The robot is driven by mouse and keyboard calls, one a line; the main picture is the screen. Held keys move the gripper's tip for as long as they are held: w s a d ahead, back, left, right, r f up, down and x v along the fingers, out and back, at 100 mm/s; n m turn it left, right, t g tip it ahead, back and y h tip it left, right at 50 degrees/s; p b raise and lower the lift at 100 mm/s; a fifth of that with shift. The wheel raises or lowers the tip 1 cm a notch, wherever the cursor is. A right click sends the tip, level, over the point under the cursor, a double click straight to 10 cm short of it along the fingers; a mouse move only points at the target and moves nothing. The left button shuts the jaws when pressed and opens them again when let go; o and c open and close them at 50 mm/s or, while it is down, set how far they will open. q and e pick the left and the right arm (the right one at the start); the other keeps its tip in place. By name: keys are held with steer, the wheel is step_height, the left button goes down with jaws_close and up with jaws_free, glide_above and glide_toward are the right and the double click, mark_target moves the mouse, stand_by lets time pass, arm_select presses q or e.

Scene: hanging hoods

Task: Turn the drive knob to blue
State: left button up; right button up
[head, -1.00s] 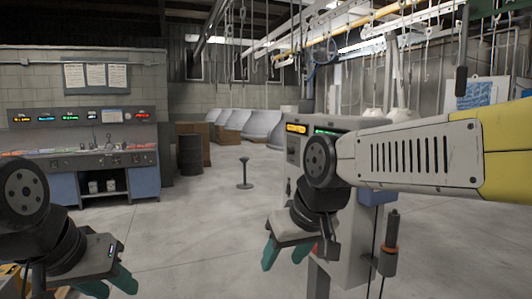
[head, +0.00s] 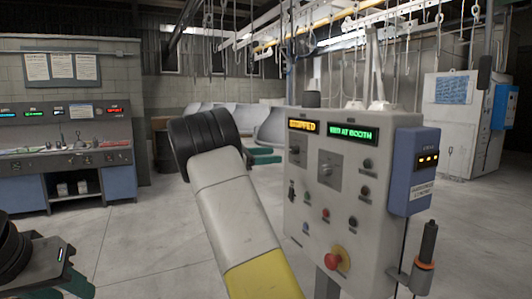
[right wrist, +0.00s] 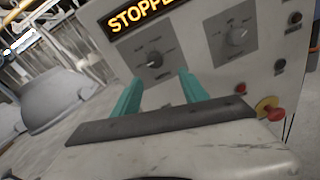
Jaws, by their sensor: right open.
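A grey control panel (head: 345,190) carries a knob (head: 296,150) on a dark plate at its left and another knob (head: 327,170) on a dark plate nearer its middle. I cannot read which one is labelled drive, nor any blue mark. In the right wrist view, the left knob (right wrist: 153,62) sits under the orange "STOPPE…" display (right wrist: 140,14), between and beyond the open green fingertips of my right gripper (right wrist: 160,77). The other knob (right wrist: 236,37) is to their right. In the head view my right gripper (head: 262,158) is partly hidden behind my arm. My left gripper (head: 76,268) is low at the left, fingers apart and empty.
A red mushroom button (head: 337,258) and several small buttons are on the panel face. Hooks hang overhead. A workbench (head: 65,150) stands at the far left. The floor between is clear.

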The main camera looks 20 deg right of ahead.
mark_target(291, 151)
steer(key=shift+h, duration=0.3)
steer(key=d, duration=0.7)
steer(key=shift+w+d+r, duration=0.15)
steer(key=shift+w+r, duration=0.2)
steer(key=shift+w, duration=0.05)
jaws_close()
